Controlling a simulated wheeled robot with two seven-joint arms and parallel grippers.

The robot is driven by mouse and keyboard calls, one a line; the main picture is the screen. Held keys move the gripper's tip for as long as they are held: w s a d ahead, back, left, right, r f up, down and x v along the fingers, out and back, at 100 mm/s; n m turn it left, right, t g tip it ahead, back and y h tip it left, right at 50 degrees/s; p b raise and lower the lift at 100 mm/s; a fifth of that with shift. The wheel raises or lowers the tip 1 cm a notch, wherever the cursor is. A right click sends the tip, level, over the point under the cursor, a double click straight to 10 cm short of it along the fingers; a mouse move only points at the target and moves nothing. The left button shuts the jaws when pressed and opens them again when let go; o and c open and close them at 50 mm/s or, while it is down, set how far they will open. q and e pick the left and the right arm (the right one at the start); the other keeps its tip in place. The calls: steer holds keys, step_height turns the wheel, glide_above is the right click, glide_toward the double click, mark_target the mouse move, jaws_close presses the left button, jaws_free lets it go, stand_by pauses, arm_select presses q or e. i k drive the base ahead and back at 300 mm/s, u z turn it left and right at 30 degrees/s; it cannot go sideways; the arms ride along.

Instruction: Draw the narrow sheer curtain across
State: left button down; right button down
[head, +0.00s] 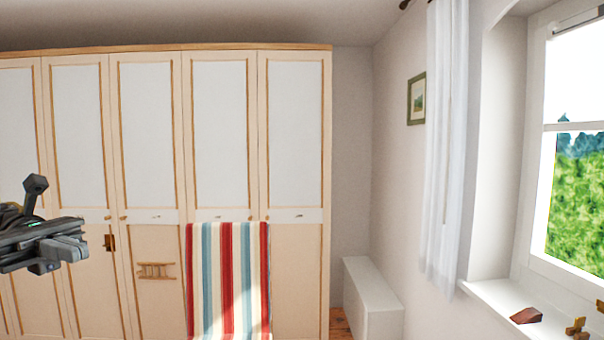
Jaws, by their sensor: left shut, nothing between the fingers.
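The narrow sheer curtain (444,150) is white and hangs gathered in a slim bundle at the left side of the window (574,150). It hangs from a dark rod whose end (405,4) shows at the top edge. My left gripper (80,247) is at the far left of the head view, in front of the wardrobe and well away from the curtain. Its fingers are together with nothing between them. My right gripper is not in the view.
A wide wardrobe (222,130) fills the back wall, with a striped cloth (229,280) hanging on its front. A low white box-shaped unit (372,298) stands by the right wall. The sill (490,298) holds a reddish-brown wedge (526,315) and a small yellowish-brown object (577,328).

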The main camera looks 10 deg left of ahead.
mark_target(440, 277)
steer(key=u, duration=0.2)
steer(key=i, duration=1.7)
steer(key=z, duration=0.9)
steer(key=i, duration=1.15)
steer(key=z, duration=0.95)
steer(key=i, duration=0.25)
steer(key=z, duration=0.2)
